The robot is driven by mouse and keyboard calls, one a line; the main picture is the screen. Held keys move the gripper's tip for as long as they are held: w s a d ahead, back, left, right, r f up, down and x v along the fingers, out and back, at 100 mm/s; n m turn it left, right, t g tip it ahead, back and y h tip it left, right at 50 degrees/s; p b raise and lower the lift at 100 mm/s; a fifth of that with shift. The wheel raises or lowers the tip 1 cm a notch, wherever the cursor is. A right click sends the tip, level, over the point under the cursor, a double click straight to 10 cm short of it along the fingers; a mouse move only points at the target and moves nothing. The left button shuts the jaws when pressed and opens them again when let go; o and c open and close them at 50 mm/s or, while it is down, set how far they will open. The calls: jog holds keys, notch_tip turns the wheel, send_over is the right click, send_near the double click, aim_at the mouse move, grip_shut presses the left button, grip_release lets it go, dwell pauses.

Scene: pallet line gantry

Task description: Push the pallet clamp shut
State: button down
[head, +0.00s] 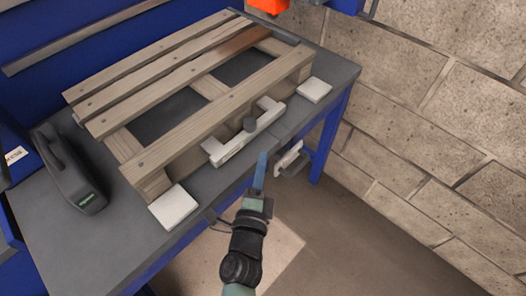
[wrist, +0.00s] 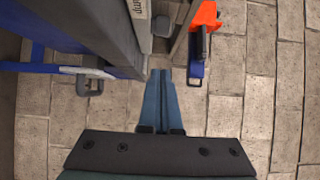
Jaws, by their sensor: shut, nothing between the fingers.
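The wooden pallet (head: 190,80) lies on the grey bench top. The pallet clamp (head: 232,146), a pale bar with a dark knob (head: 250,124), stands along the pallet's front side; whether a gap separates them is too small to tell. In the wrist view a pale strip (wrist: 139,12) with part of a label ending in "mp" shows at the top, beside a grey knob (wrist: 162,26). My gripper (head: 262,156) is shut and empty, its blue fingers together just off the bench's front edge, to the right of and nearer than the clamp. The fingers also show in the wrist view (wrist: 160,73).
A white handle fitting (head: 289,156) sticks out from the bench's front edge, close right of my fingers. Two white pads (head: 174,207) (head: 314,90) flank the pallet. A dark case (head: 68,170) stands at left. An orange object (head: 269,5) is above. A block wall (head: 430,110) bounds the right.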

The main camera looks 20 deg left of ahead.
jog(key=v, duration=0.5)
jog(key=shift+s+b, duration=0.35)
jog(key=w+d+r+n+t+y, duration=0.15)
jog(key=w+r+n, duration=0.3)
jog(key=r, duration=0.95)
jog(key=w+r+n+t+y, duration=0.1)
jog(key=w+r+n+t, duration=0.3)
jog(key=r, duration=0.9)
jog(key=s+d+r+n+t+h+p, duration=0.1)
jog(key=s+d+r+n+h+p, duration=0.1)
jog(key=r, duration=1.1)
jog(key=s+d+r+n+t+h+p, duration=0.2)
jog(key=s+d+r+p, duration=0.3)
jog(key=r, duration=0.9)
jog(key=s+d+r+n+t+h+p, duration=0.1)
jog(key=s+d+r+n+h+p, duration=0.2)
jog(key=r, duration=1.1)
jog(key=shift+s+d+p, duration=0.2)
jog(key=shift+d+p, duration=0.85)
jog(key=shift+p, duration=0.05)
